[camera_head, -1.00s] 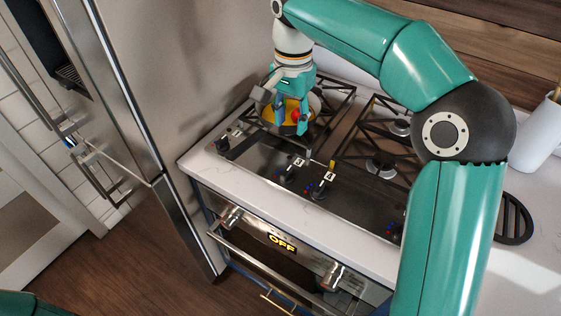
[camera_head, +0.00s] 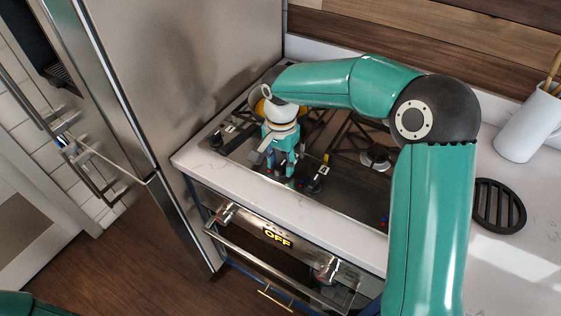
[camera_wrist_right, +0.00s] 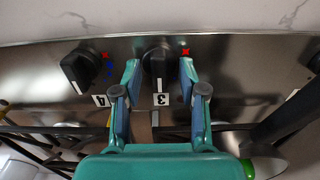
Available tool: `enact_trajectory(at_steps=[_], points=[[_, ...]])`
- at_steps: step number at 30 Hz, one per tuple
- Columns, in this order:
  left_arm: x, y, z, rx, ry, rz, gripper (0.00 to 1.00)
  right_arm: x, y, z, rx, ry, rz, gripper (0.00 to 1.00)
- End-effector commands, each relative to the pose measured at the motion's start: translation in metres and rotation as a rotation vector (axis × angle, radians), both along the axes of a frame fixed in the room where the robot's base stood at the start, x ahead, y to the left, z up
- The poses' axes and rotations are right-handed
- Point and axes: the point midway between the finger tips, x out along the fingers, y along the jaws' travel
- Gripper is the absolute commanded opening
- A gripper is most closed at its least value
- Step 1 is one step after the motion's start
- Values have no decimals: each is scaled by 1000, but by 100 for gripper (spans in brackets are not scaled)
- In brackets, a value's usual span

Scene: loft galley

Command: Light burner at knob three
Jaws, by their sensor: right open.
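In the right wrist view, knob three (camera_wrist_right: 158,62) is a dark round knob on the steel front strip, its white mark pointing at the "3" label (camera_wrist_right: 161,99). My open right gripper (camera_wrist_right: 158,76) has one finger on each side of it; I cannot tell whether they touch it. In the head view my right gripper (camera_head: 281,171) points down at the front of the cooktop (camera_head: 345,200) and hides knob three. Knob four (camera_wrist_right: 80,68) is left of knob three in the wrist view; it also shows in the head view (camera_head: 316,181). My left gripper is out of view.
A steel fridge (camera_head: 200,70) stands left of the cooktop. The oven front reads "OFF" (camera_head: 277,239). A black slotted trivet (camera_head: 499,205) and white utensil jug (camera_head: 530,125) are on the right counter.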

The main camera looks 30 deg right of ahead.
Motion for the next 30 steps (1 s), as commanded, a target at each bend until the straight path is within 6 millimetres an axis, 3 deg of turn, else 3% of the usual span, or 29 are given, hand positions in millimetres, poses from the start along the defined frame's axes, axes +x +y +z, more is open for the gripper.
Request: enact_trajectory(at_steps=[7, 15, 30], points=[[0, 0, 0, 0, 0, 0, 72, 0, 0, -1, 0, 0, 0, 42], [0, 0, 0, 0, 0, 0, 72, 0, 0, 0, 0, 0, 0, 0], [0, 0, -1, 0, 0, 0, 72, 1, 0, 0, 0, -2, 64, 0]])
